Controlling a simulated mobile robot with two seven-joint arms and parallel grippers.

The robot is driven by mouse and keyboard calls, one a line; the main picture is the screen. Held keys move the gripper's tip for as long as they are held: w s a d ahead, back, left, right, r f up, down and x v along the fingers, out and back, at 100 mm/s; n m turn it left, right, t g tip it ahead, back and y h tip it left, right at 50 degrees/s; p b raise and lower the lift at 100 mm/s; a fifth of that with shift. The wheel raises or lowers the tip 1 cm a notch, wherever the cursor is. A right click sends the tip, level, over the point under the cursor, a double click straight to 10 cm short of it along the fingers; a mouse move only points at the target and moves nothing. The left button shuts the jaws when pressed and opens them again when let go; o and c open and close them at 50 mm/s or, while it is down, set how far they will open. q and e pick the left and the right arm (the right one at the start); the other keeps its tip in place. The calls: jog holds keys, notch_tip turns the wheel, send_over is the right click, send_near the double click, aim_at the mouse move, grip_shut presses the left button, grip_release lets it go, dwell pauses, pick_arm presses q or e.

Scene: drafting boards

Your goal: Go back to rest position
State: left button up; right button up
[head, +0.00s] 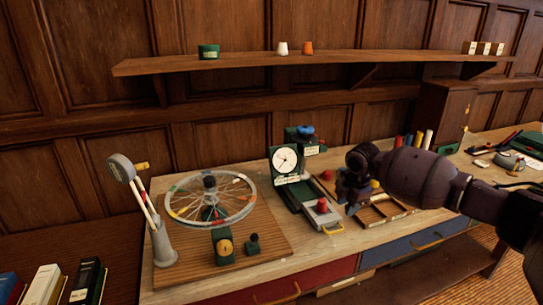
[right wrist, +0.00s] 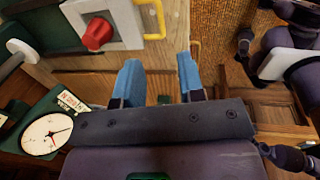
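My right gripper (head: 352,193) reaches in from the right in the head view, above the worktop beside the box with the red knob (head: 322,205). In the right wrist view its two blue fingers (right wrist: 160,80) stand apart with nothing between them. The red knob (right wrist: 97,33) shows there on its pale plate, apart from the fingers. My left gripper does not show in the head view, and I cannot make it out in the right wrist view.
A spoked wheel (head: 182,211) on a wooden board and a grey lever stand (head: 163,243) fill the left of the worktop. A white dial (head: 286,160) stands behind the knob box. A wall shelf (head: 240,64) runs above. A wooden frame (head: 385,214) lies under my right arm.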

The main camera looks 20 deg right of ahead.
jog(key=w+a+r+m+t+y, duration=0.1)
jog(key=w+a+r+m+t, duration=0.3)
jog(key=w+a+r+t, duration=0.15)
jog(key=s+a+f+m+t+y, duration=0.2)
jog(key=s+a+t, duration=0.1)
jog(key=a, duration=0.3)
jog(key=s+a+f+m+t+y, duration=0.2)
jog(key=a+f, duration=0.1)
jog(key=a, duration=0.3)
jog(key=s+d+f+m+h, duration=0.1)
jog(key=s+d+f+m, duration=0.1)
jog(key=s+f, duration=0.5)
jog(key=s+d+f+m+h, duration=0.2)
jog(key=s+f+m, duration=0.2)
jog(key=s, duration=1.1)
jog(key=s+d+f+m+h, duration=0.2)
jog(key=s+d+f+m, duration=0.1)
jog(key=s+f, duration=0.6)
jog(key=shift+s+f+m+g, duration=0.35)
jog(key=shift+s+m, duration=0.25)
jog(key=shift+s, duration=0.45)
